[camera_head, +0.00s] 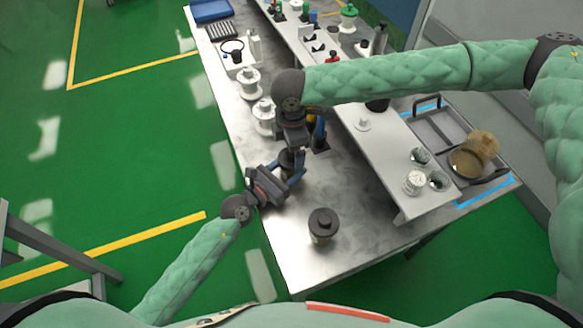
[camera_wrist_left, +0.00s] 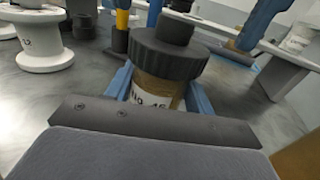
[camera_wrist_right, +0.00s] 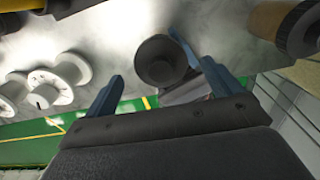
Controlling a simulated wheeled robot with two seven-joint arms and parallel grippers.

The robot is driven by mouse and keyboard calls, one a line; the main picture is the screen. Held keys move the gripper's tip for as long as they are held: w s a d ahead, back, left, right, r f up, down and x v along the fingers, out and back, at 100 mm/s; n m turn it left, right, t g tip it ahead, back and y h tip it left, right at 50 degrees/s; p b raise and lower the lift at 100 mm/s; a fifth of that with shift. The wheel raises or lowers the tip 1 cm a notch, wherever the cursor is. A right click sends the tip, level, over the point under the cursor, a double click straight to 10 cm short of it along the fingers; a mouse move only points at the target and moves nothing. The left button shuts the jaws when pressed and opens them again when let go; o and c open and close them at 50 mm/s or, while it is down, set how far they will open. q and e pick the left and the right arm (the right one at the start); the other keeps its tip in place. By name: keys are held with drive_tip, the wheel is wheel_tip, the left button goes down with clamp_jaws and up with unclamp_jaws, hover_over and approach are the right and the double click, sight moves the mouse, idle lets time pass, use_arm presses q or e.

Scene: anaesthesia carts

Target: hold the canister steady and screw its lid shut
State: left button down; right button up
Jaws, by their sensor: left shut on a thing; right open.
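The canister (camera_wrist_left: 154,92) is a brown cylinder with a white label, upright on the metal bench. Its black lid (camera_wrist_left: 166,55) has a round knob and sits on the canister top; whether it is threaded tight I cannot tell. It also shows from above in the right wrist view (camera_wrist_right: 160,62). My left gripper (camera_head: 297,174) is shut on the canister, a blue finger on each side. My right gripper (camera_wrist_right: 163,82) is open above the lid, fingers pointing down, with the lid showing between them and apart from them. In the head view, my right gripper partly hides the canister.
Another canister with a dark lid (camera_head: 322,224) stands nearer the front of the bench. White spools (camera_head: 250,84) stand along the left edge. A raised white shelf (camera_head: 392,150) runs along the right, with a grey tray (camera_head: 438,128) beyond it.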

sight(284, 173)
wheel_tip(284, 173, up, 9)
idle(0.3)
use_arm(q)
drive_tip(key=shift+c, duration=2.3)
unclamp_jaws()
drive_tip(key=b+v, duration=0.2)
drive_tip(key=v, duration=0.4)
drive_tip(key=shift+f+b, duration=0.1)
drive_tip(key=shift+b, duration=0.2)
use_arm(e)
wheel_tip(284, 173, down, 3)
drive_tip(key=shift+r, duration=0.15)
use_arm(q)
drive_tip(key=shift+v, duration=0.9)
use_arm(e)
drive_tip(key=shift+f, duration=0.25)
